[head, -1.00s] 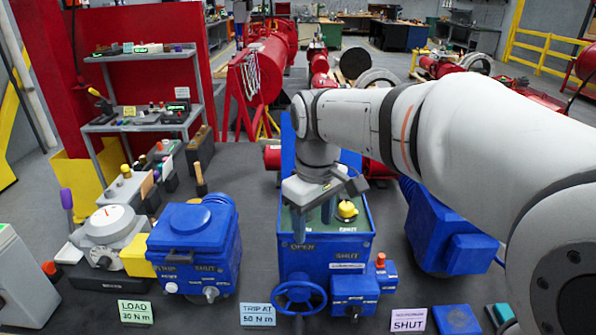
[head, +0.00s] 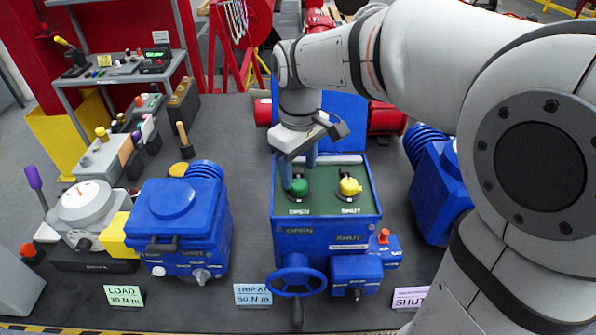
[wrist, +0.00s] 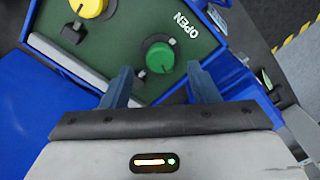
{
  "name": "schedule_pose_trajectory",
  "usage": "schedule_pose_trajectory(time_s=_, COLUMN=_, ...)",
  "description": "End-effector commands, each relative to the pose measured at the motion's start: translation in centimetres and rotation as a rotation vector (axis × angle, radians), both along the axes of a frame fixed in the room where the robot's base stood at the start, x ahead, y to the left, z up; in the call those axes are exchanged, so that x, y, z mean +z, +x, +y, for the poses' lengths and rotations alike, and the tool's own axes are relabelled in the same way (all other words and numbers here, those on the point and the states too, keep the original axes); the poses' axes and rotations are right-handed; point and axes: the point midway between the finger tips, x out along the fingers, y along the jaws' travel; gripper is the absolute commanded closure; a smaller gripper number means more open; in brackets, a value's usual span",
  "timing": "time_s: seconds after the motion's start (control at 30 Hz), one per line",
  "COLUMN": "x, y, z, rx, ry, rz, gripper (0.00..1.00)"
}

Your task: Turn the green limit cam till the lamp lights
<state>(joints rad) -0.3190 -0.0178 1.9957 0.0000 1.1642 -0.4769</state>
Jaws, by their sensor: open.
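The green limit cam (head: 299,187) is a round knob on the green panel, on the OPEN side of the blue actuator box (head: 290,238). In the wrist view the green cam (wrist: 160,57) lies ahead of my fingertips, with a black pointer piece by it. The yellow cam (head: 350,187) sits on the SHUT side; it also shows in the wrist view (wrist: 91,6). My gripper (head: 300,172) is open and empty, above and behind the green cam. In the wrist view my gripper (wrist: 160,82) has its fingers spread, apart from the cam. I cannot tell which lamp is meant.
The box's lid (head: 335,115) stands raised behind the panel. A handwheel (head: 296,283) and a small blue unit with a red-topped button (head: 384,236) are at its front. Another blue actuator (head: 178,225) stands to the left.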

Motion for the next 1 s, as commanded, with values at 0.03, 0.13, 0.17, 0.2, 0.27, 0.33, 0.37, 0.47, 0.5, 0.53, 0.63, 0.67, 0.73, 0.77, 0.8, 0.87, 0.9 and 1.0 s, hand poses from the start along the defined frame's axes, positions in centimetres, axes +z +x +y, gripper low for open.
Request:
schedule_pose_trajectory(time_s=0.03, x=-0.8, y=-0.1, z=0.0, rx=0.000, ry=-0.001, rz=0.004, gripper=0.45)
schedule_pose_trajectory(time_s=0.13, x=-2.2, y=-0.1, z=0.0, rx=0.000, ry=-0.001, rz=0.004, gripper=0.45)
schedule_pose_trajectory(time_s=0.17, x=-2.5, y=0.0, z=0.0, rx=0.000, ry=-0.001, rz=0.002, gripper=0.45)
schedule_pose_trajectory(time_s=0.2, x=-2.9, y=-0.1, z=0.0, rx=0.000, ry=-0.001, rz=0.002, gripper=0.45)
schedule_pose_trajectory(time_s=0.27, x=-3.3, y=0.0, z=0.0, rx=0.000, ry=-0.001, rz=0.001, gripper=0.45)
schedule_pose_trajectory(time_s=0.33, x=-3.6, y=0.0, z=0.0, rx=0.000, ry=0.000, rz=0.000, gripper=0.45)
schedule_pose_trajectory(time_s=0.37, x=-3.6, y=0.0, z=0.0, rx=0.000, ry=0.000, rz=0.000, gripper=0.45)
schedule_pose_trajectory(time_s=0.47, x=-3.7, y=0.0, z=0.0, rx=0.000, ry=0.000, rz=0.000, gripper=0.45)
schedule_pose_trajectory(time_s=0.5, x=-3.7, y=0.0, z=0.0, rx=0.000, ry=0.001, rz=-0.001, gripper=0.45)
schedule_pose_trajectory(time_s=0.53, x=-3.7, y=0.0, z=0.0, rx=0.000, ry=0.001, rz=-0.001, gripper=0.45)
schedule_pose_trajectory(time_s=0.63, x=-3.7, y=0.0, z=0.0, rx=0.000, ry=0.001, rz=-0.001, gripper=0.50)
schedule_pose_trajectory(time_s=0.67, x=-3.7, y=0.0, z=0.0, rx=0.000, ry=0.001, rz=-0.001, gripper=0.52)
schedule_pose_trajectory(time_s=0.73, x=-3.7, y=0.0, z=0.0, rx=0.000, ry=0.001, rz=-0.001, gripper=0.58)
schedule_pose_trajectory(time_s=0.77, x=-3.7, y=0.0, z=0.0, rx=0.000, ry=0.001, rz=-0.001, gripper=0.60)
schedule_pose_trajectory(time_s=0.8, x=-3.7, y=0.0, z=0.0, rx=0.000, ry=0.001, rz=-0.001, gripper=0.63)
schedule_pose_trajectory(time_s=0.87, x=-3.7, y=0.0, z=0.0, rx=0.000, ry=0.001, rz=-0.001, gripper=0.68)
schedule_pose_trajectory(time_s=0.9, x=-3.7, y=0.0, z=0.0, rx=0.000, ry=0.001, rz=-0.001, gripper=0.72)
schedule_pose_trajectory(time_s=1.0, x=-3.7, y=0.0, z=0.0, rx=0.000, ry=0.001, rz=-0.001, gripper=0.80)
